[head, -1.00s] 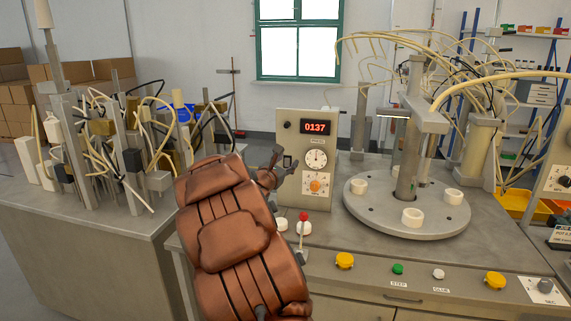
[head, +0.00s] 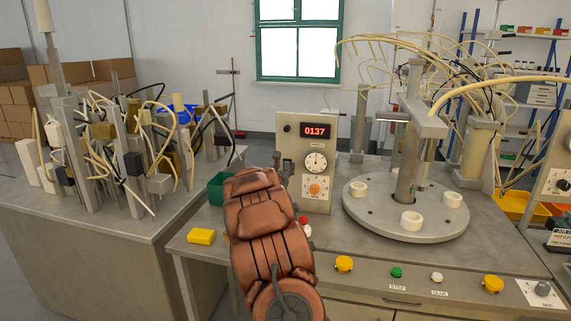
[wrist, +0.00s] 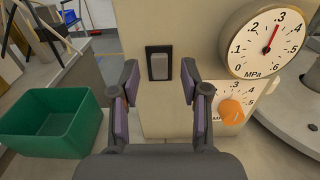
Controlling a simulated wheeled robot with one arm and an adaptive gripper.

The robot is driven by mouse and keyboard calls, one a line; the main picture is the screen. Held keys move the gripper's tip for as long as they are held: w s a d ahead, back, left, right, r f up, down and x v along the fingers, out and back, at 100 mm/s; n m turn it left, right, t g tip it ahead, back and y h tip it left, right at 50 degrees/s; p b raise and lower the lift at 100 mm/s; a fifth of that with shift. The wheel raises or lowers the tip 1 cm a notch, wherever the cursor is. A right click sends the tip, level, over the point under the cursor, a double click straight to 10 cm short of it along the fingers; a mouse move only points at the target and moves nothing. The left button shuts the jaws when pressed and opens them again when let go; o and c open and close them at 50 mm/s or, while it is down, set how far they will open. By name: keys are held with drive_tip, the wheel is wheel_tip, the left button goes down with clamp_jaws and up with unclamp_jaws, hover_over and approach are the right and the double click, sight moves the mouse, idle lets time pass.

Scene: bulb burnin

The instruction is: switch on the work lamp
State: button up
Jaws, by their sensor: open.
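A rocker switch (wrist: 159,62) with a grey rocker in a black frame is on the cream control box (wrist: 190,20). In the wrist view my gripper (wrist: 159,78) is open and empty, its two fingers to the left and right of the switch, a little below its middle. I cannot tell whether they touch the box. No lamp is clearly identifiable; a small horizontal fitting (head: 393,116) sits beside the turntable column.
The box carries a pressure gauge (wrist: 267,40) and an orange knob (wrist: 232,112). A green bin (wrist: 50,122) stands left of my gripper. A yellow block (head: 201,236) lies at the bench's left end. A turntable (head: 405,222) with white rings is to the right.

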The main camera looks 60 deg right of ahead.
drive_tip(key=shift+w+d+r, duration=0.2)
drive_tip(key=shift+w+d, duration=0.1)
drive_tip(key=shift+d, duration=0.35)
drive_tip(key=shift+w+d+f+p, duration=0.1)
drive_tip(key=shift+d+f+p, duration=0.05)
drive_tip(key=shift+d+p, duration=0.2)
clamp_jaws()
